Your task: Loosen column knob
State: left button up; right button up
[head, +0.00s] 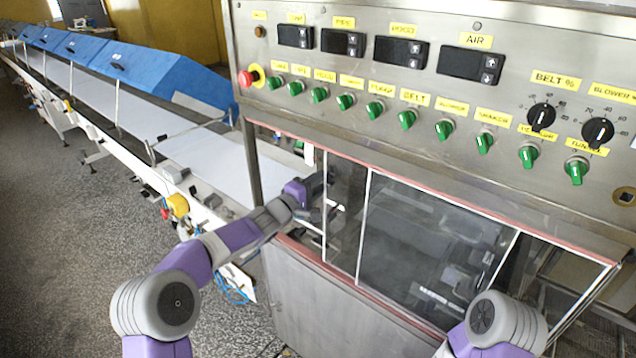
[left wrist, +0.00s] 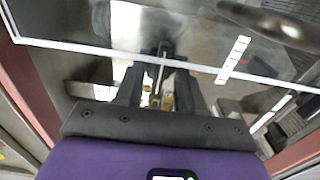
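My left gripper (head: 322,200) reaches in at the left end of the machine's windowed front, beside the white-edged window frame. In the left wrist view its two dark fingers (left wrist: 157,85) stand apart with a visible gap. A slim upright metal post with a dark top, perhaps the column knob (left wrist: 165,48), shows between and beyond the fingertips. I cannot tell whether the fingers touch it. The knob cannot be made out in the head view, where the gripper and frame cover that spot. My right arm shows at the lower right, but its gripper is outside the view.
The control panel (head: 400,75) with green switches, black dials and a red stop button (head: 246,79) overhangs the workspace. Clear window panels (head: 430,240) with white edges lie right of the gripper. A long white conveyor (head: 190,150) with blue covers (head: 140,68) runs back left.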

pick_arm(q)
grip_shut()
jog(key=shift+n+b, duration=1.4)
grip_release()
